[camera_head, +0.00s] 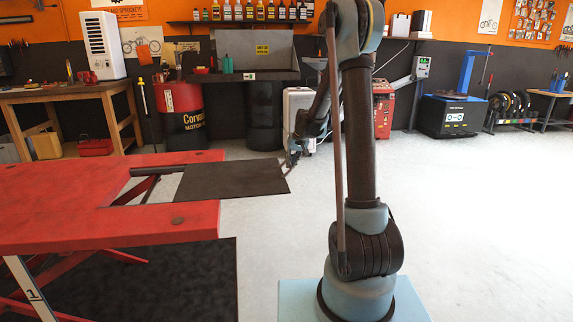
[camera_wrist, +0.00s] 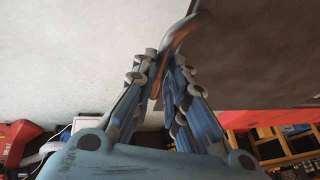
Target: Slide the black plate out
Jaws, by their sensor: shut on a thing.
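The black plate (camera_head: 232,178) lies flat in the gap of the red motorcycle lift (camera_head: 100,218), and its right part sticks out past the lift's right end. My gripper (camera_head: 291,161) is at the plate's far right corner. In the wrist view my gripper (camera_wrist: 164,72) has its fingers on both sides of a curved metal handle (camera_wrist: 181,33) at the plate's edge, shut on it. The plate (camera_wrist: 262,55) fills the upper right of that view. The exact finger contact is small and partly hidden.
Clear pale floor (camera_head: 480,215) lies to the right of the lift and around my base. A dark mat (camera_head: 190,280) lies under the lift. A wooden workbench (camera_head: 70,92), a red-and-black drum (camera_head: 181,115) and a red cabinet (camera_head: 383,108) stand along the back.

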